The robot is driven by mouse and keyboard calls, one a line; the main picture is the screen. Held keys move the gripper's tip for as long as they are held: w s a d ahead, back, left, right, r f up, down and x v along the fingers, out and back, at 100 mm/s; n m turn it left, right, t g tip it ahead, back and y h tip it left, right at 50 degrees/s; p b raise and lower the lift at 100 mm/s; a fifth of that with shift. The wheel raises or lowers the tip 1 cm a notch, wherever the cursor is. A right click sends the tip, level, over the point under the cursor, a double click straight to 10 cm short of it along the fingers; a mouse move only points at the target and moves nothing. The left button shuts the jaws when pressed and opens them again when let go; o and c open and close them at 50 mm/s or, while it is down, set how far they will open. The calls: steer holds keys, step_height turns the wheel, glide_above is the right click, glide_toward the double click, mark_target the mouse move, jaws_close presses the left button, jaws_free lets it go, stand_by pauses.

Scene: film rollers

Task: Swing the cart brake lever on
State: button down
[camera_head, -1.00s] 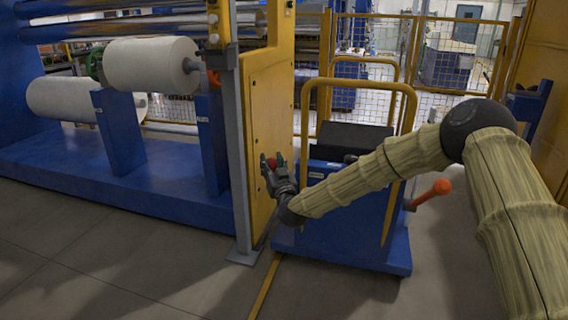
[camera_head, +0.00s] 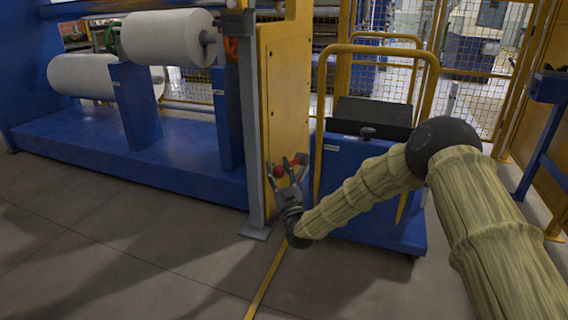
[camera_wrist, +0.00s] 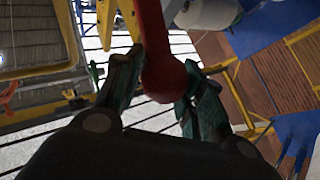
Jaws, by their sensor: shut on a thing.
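The blue cart (camera_head: 335,190) with a yellow rail stands in the middle of the head view. My gripper (camera_head: 288,173) is low at the cart's left side, near the yellow panel. In the wrist view, a red lever with a rounded end (camera_wrist: 160,75) lies between the two fingers of my gripper (camera_wrist: 157,92), which is shut on it. In the head view only small red spots show around the fingertips, and I cannot tell the lever's angle. My arm covers the cart's right side, where an orange handle showed earlier.
A yellow panel (camera_head: 285,95) on a grey post (camera_head: 250,130) stands close left of my gripper. Beyond it are a blue machine base (camera_head: 130,155) and white rolls (camera_head: 165,38). Mesh fencing (camera_head: 480,98) stands behind. Floor at the front left is clear.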

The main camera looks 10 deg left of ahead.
steer(key=shift+s+a+f, duration=0.15)
steer(key=shift+s+f, duration=0.1)
steer(key=shift+f, duration=0.3)
steer(key=shift+s+a+f, duration=0.15)
steer(key=shift+s+f, duration=0.05)
steer(key=shift+f, duration=0.3)
steer(key=c, duration=0.9)
jaws_free()
steer(key=shift+d+f, duration=0.1)
steer(key=shift+c, duration=0.2)
steer(key=shift+w, duration=0.1)
steer(key=shift+d, duration=0.1)
steer(key=v, duration=1.1)
steer(key=shift+s+d, duration=0.2)
steer(key=shift+s, duration=0.15)
